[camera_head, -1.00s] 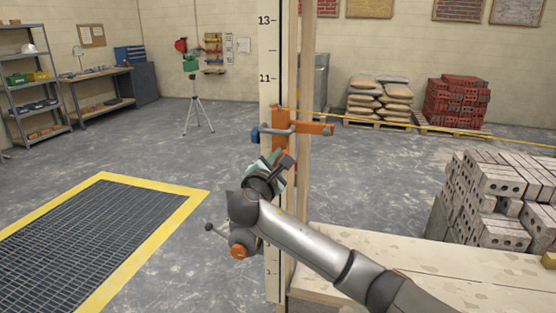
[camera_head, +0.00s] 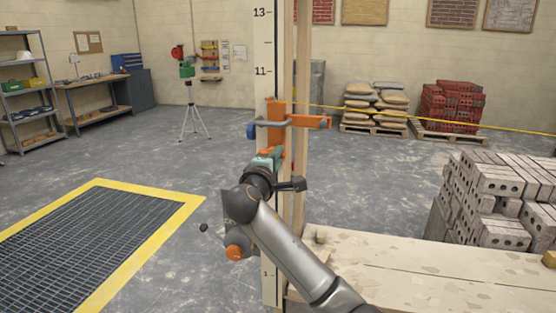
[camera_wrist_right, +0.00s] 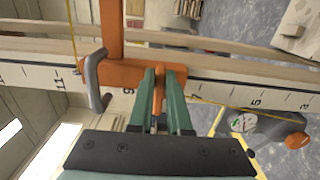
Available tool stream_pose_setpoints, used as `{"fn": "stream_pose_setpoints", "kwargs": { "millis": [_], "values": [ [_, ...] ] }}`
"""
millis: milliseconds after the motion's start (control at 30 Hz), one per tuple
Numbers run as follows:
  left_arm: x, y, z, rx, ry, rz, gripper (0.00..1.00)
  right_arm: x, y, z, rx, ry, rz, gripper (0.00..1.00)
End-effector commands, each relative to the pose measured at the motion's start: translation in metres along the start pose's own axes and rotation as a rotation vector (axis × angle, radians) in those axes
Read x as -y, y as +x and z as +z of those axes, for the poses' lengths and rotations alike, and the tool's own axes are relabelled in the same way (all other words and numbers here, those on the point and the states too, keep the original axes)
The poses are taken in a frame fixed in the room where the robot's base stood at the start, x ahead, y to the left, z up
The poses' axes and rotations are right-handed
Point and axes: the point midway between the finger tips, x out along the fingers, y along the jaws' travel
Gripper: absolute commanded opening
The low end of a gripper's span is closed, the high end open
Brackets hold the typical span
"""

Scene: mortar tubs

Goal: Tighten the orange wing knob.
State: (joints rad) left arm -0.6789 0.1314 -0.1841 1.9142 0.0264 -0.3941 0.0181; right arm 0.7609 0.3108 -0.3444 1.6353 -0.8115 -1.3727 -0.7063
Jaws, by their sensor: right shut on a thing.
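An orange clamp bracket (camera_head: 276,118) sits on the upright white measuring staff (camera_head: 264,60). A grey bar with a blue end (camera_head: 252,130) crosses it. My right gripper (camera_head: 272,156) is just below the bracket, in front of the staff. In the right wrist view the bracket (camera_wrist_right: 125,74) lies straight ahead, and the green fingers (camera_wrist_right: 163,88) are closed around the orange wing knob (camera_wrist_right: 158,94). The fingers hide most of the knob, so its angle is hard to tell. My left gripper does not show.
A yellow line (camera_head: 420,120) runs right from the bracket. A wooden bench top (camera_head: 430,265) with grey bricks (camera_head: 495,200) behind it is at right. A yellow-edged floor grate (camera_head: 150,190) lies at left. Open floor lies behind the staff.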

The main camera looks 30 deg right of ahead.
Motion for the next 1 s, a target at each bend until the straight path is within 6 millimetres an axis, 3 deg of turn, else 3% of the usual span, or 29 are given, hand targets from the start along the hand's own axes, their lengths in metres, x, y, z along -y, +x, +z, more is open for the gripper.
{"fn": "stream_pose_setpoints", "kwargs": {
  "millis": [600,633,700,867,1000],
  "values": [
    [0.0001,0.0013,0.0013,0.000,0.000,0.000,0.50,-0.0067,-0.0007,-0.0017,-0.009,0.048,0.013,0.00],
    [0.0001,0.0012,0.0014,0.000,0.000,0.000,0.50,-0.0067,-0.0007,-0.0017,-0.009,0.048,0.013,0.20],
    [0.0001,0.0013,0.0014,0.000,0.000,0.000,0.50,-0.0062,-0.0008,-0.0017,-0.009,0.047,0.012,0.28],
    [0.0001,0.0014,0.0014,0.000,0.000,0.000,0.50,-0.0044,-0.0009,-0.0020,-0.008,0.043,0.009,0.46],
    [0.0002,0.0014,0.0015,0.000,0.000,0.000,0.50,-0.0031,-0.0006,-0.0014,-0.006,0.041,0.007,0.46]
  ]
}}
